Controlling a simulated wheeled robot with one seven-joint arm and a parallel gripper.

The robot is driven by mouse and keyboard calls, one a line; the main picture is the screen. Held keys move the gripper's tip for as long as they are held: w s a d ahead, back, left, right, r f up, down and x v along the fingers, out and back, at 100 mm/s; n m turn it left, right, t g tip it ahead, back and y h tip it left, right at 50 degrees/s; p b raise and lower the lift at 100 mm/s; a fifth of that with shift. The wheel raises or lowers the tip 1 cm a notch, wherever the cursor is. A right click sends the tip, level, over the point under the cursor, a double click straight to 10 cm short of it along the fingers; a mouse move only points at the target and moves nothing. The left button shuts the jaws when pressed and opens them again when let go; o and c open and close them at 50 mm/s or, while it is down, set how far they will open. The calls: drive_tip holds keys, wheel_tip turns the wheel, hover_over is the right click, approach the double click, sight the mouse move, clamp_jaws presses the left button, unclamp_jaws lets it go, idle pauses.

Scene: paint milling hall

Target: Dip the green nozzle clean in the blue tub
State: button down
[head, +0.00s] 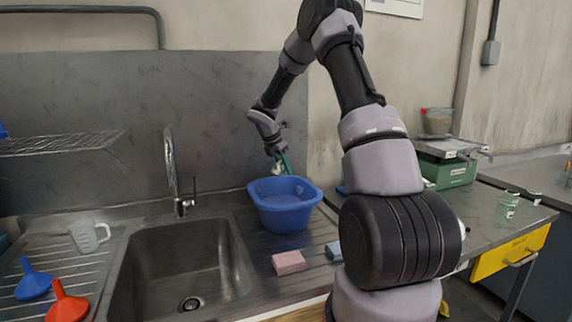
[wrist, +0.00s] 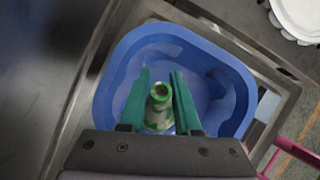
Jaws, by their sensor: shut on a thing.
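The blue tub (head: 284,205) stands on the ribbed steel drainboard right of the sink, and a pale liquid surface shows inside it. My gripper (head: 281,165) is above the tub's back part, pointing down. In the wrist view its green fingers (wrist: 160,98) are shut on the green nozzle (wrist: 158,110), which has pale patches on its surface. The tub also fills the middle of the wrist view (wrist: 110,85), beneath the nozzle. In the head view the nozzle is small and mostly hidden by the fingers. The gap between nozzle and liquid is hard to judge.
A pink sponge (head: 289,262) lies in front of the tub, with a grey-blue block (head: 334,250) to its right. The steel sink (head: 180,268) and its tap (head: 172,170) are on the left. A measuring jug (head: 89,236), a blue funnel (head: 33,281) and a red funnel (head: 66,303) stand further left.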

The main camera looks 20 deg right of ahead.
drive_tip(key=shift+f, duration=6.95)
drive_tip(key=shift+r, duration=7.6)
